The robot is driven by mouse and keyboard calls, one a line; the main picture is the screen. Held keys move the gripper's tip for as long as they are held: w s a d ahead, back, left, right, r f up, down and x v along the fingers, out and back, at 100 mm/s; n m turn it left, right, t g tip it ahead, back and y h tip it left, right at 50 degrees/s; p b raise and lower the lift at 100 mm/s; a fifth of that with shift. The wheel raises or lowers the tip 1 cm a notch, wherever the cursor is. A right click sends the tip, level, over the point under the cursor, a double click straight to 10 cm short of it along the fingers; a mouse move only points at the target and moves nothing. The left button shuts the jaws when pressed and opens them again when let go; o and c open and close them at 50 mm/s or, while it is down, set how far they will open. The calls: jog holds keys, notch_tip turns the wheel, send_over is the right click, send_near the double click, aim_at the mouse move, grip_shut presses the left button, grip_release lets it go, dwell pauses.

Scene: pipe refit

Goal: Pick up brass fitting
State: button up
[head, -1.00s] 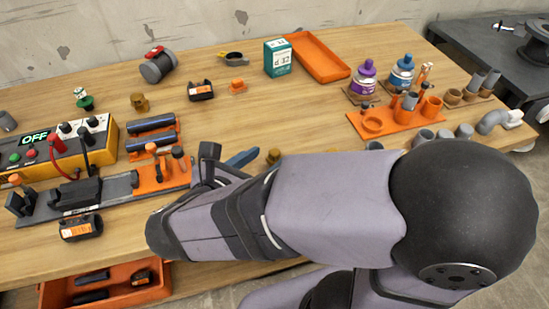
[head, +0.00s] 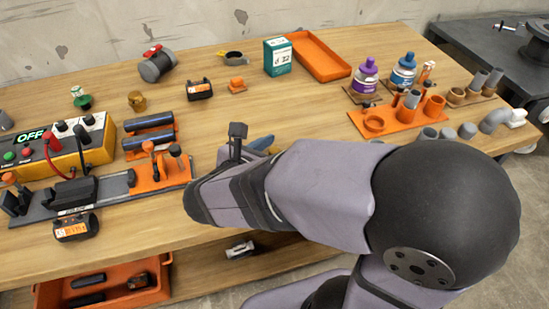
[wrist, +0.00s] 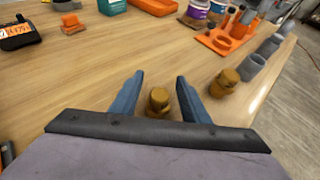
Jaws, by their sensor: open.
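In the wrist view, a brass fitting (wrist: 158,100) stands on the wooden table, framed between the two blue fingers of my gripper (wrist: 159,77). The fingers are open and apart from it on both sides; I cannot tell how far above the table they are. A second brass fitting (wrist: 224,82) stands just right of the right finger. In the head view, my gripper (head: 260,144) is mostly behind my arm, which hides both of these fittings. Another brass-coloured fitting (head: 137,101) stands at the left of the table.
Grey pipe pieces (wrist: 250,67) and an orange holder (head: 390,117) are to the right. A teal box (head: 277,57) and an orange tray (head: 318,55) stand at the back. An orange clamp fixture (head: 160,172) is at left. The table's middle is mostly clear.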

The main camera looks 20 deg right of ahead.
jog(key=shift+x, duration=0.75)
grip_shut()
jog(key=shift+r, duration=0.1)
